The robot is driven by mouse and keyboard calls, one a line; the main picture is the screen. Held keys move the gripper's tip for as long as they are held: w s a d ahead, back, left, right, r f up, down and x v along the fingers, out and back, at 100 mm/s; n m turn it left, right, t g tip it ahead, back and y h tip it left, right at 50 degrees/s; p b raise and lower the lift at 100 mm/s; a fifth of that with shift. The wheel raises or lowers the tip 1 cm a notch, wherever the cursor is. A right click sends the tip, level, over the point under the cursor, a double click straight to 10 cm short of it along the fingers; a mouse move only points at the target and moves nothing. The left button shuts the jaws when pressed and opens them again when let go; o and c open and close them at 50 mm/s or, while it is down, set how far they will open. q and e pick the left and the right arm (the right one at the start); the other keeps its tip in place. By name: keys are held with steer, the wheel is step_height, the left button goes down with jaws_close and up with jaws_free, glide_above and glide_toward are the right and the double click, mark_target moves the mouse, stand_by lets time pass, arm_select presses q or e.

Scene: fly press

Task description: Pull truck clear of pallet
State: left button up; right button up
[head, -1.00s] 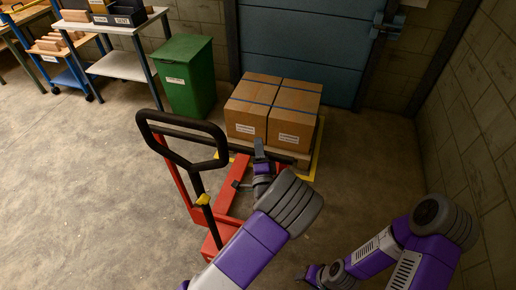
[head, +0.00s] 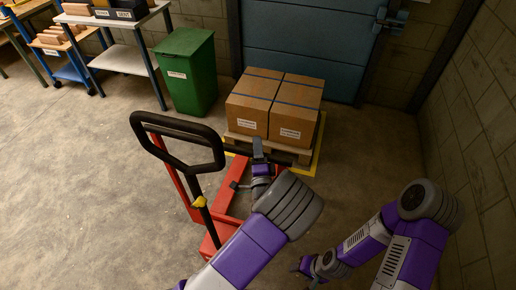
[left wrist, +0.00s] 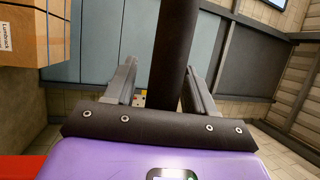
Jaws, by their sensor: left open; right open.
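The red pallet truck (head: 172,172) stands left of centre, its black loop handle (head: 180,122) raised toward me. Two strapped cartons (head: 252,98) sit on a wooden pallet (head: 290,152) behind it. My left gripper (head: 259,150) is open at a black bar of the truck in front of the pallet. In the left wrist view the dark bar (left wrist: 173,50) passes between its spread fingers; contact cannot be told. My right gripper (head: 300,266) is open and empty, low at the right. My left arm hides part of the truck, and its fork tips are not visible.
A green bin (head: 187,75) stands left of the pallet. A worktable (head: 120,60) and blue cart are at the far left. A blue shutter door and block wall (head: 490,130) bound the back and right. The left floor is clear.

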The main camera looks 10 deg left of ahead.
arm_select(q)
steer(key=v, duration=0.7)
steer(key=shift+s, duration=0.25)
steer(key=shift+d+f, duration=0.1)
